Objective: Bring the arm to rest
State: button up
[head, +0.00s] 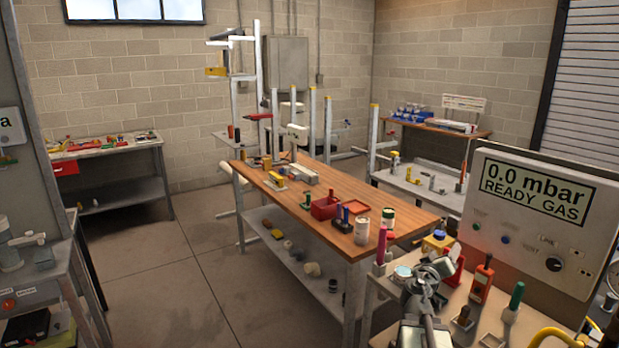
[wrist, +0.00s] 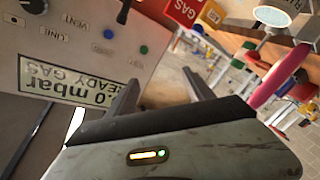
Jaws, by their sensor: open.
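My gripper (wrist: 162,90) shows in the wrist view with its two dark fingers spread apart and nothing visible between them. In the head view my arm rises from the bottom edge, right of centre, over the near bench (head: 386,285), with my gripper (head: 440,268) at its far end. The fingertips are small and hard to make out there. The grey test panel (head: 535,220) reads "0.0 mbar READY GAS" and stands to the right of my arm. It also shows upside down at the left of the wrist view (wrist: 75,50), in front of the fingers.
Red-and-black (head: 482,280) and green-handled (head: 515,300) tools stand on the near bench right of my arm. A pink-handled tool (head: 381,246) stands left. A wooden workbench (head: 345,225) with cans and a red bin (head: 325,207) lies beyond. Open floor (head: 160,265) lies left.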

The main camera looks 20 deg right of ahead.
jog(key=w+a+f+g+y, duration=0.15)
jog(key=a+f, duration=0.25)
jog(key=a, duration=0.5)
jog(key=w+a+f+m+g+y, duration=0.1)
jog(key=w+a+f+y, duration=0.2)
jog(key=a, duration=0.6)
jog(key=a+f+g+y, duration=0.1)
jog(key=a+f+y, duration=0.1)
jog(key=a+f, duration=0.5)
jog(key=s+a+f+n+g+y, duration=0.1)
jog(key=s+a+f+g+y, duration=0.2)
jog(key=s+a, duration=0.3)
jog(key=s+a+f+n+g+y+p, duration=0.1)
jog(key=s+a, duration=0.5)
jog(key=a, duration=0.7)
notch_tip(320, 180, down, 3)
jog(key=n+g+y, duration=0.1)
jog(key=g+y, duration=0.1)
jog(key=y, duration=0.1)
jog(key=shift+s+n+g, duration=0.3)
jog(key=shift+s+g, duration=0.05)
jog(key=shift+s, duration=0.05)
